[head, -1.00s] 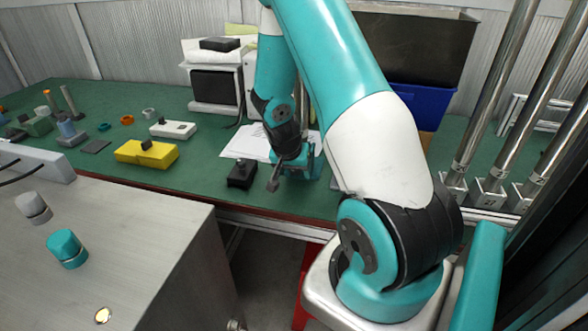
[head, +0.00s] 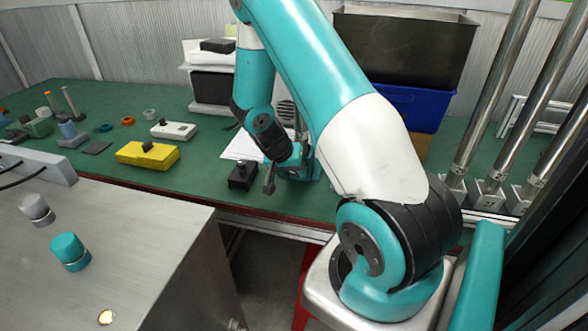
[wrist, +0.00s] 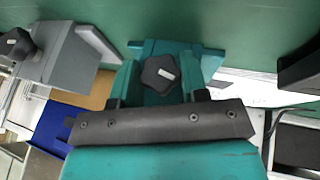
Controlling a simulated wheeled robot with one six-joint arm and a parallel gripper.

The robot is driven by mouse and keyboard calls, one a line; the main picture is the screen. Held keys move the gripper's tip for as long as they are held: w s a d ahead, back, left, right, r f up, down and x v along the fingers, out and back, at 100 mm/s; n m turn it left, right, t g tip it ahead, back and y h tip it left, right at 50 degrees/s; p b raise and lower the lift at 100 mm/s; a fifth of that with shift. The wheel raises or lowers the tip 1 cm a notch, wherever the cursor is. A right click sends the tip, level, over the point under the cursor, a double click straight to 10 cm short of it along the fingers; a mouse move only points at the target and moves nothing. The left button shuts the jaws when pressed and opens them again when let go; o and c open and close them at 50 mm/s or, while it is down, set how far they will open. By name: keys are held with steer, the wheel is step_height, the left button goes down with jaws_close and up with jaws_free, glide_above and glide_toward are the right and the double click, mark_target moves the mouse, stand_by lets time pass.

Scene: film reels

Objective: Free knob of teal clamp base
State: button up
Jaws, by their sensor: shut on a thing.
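The teal clamp base (wrist: 215,58) shows in the upper middle of the wrist view, with its dark lobed knob (wrist: 158,72) facing the camera. In the head view the teal clamp base (head: 308,168) stands near the table's front edge, partly behind my wrist. In the wrist view my gripper's dark crossbar spans the lower part, just below the knob. My gripper is shut on the knob, with teal parts close on both sides of it. The exact finger contact is partly hidden.
A black block with a knob (head: 242,176) stands just left of my gripper. A yellow block (head: 147,154) and a white device (head: 174,131) are further left. A grey clamp (wrist: 72,60) shows left in the wrist view. A blue bin (head: 415,107) stands behind my arm.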

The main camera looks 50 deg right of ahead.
steer(key=shift+w+n+g+h, duration=0.15)
steer(key=shift+n+g+h, duration=0.15)
steer(key=shift+g+h, duration=0.7)
steer(key=shift+g, duration=0.6)
steer(key=o, duration=0.9)
steer(key=shift+y, duration=0.3)
steer(key=shift+a, duration=0.1)
steer(key=v, duration=1.7)
steer(key=shift+a+r, duration=0.1)
steer(key=shift+a, duration=0.05)
